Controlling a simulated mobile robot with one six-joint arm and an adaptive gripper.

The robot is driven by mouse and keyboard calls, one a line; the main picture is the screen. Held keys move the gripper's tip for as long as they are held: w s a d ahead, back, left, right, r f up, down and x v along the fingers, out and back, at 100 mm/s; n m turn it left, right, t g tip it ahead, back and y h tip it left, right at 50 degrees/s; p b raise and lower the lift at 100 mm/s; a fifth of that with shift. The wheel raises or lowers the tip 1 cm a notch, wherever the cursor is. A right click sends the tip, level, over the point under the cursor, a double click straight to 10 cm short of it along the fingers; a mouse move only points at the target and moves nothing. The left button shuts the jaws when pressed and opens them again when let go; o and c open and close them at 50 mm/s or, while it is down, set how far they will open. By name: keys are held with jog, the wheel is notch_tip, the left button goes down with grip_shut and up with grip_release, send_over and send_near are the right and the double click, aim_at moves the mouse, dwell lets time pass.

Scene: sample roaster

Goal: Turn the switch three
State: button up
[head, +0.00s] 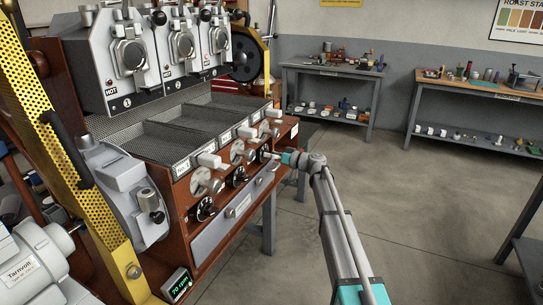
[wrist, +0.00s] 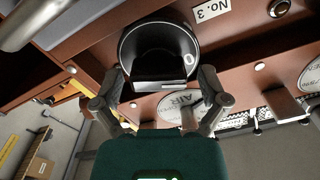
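The third switch is a black round knob with a raised grip bar. It shows in the wrist view (wrist: 160,52), beside a white "No. 3" label (wrist: 211,9), with a white "0" mark on its face. In the head view this switch (head: 264,153) is the farthest of three black switches on the wooden front. My gripper (wrist: 160,84) is open in front of it, one finger on each side of the grip bar, with gaps to the bar. In the head view my gripper (head: 277,156) reaches the switch from the right; its fingertips are small there.
Two other black switches (head: 238,178) (head: 205,208) sit nearer along the panel. Metal "AIR" dials (wrist: 178,107) with levers lie close to the third switch. A grey drawer (head: 236,211) is below. Open floor (head: 420,210) lies to the right.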

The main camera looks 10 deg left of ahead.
jog(key=shift+d, duration=0.1)
dwell(0.3)
jog(key=v, duration=1.1)
jog(key=shift+s+d, duration=0.15)
jog(key=shift+d, duration=0.25)
jog(key=s+d+f+m+g+h, duration=0.2)
jog(key=s+f+h, duration=0.2)
jog(key=s+f, duration=0.5)
jog(key=s+d+f+m+g+h, duration=0.2)
jog(key=s+f+h, duration=0.3)
jog(key=s, duration=0.7)
jog(key=s+d+f+m+g+h, duration=0.1)
jog(key=s+d+f+m+h, duration=0.2)
jog(key=s+d, duration=0.4)
jog(key=s+d+f+m+g+h, duration=0.1)
jog(key=s+d+m+h, duration=0.3)
jog(key=s, duration=0.5)
notch_tip(320, 180, up, 22)
jog(key=d+n+h+p, duration=0.1)
jog(key=p, duration=2.1)
jog(key=shift+s, duration=0.15)
jog(key=shift+f, duration=0.1)
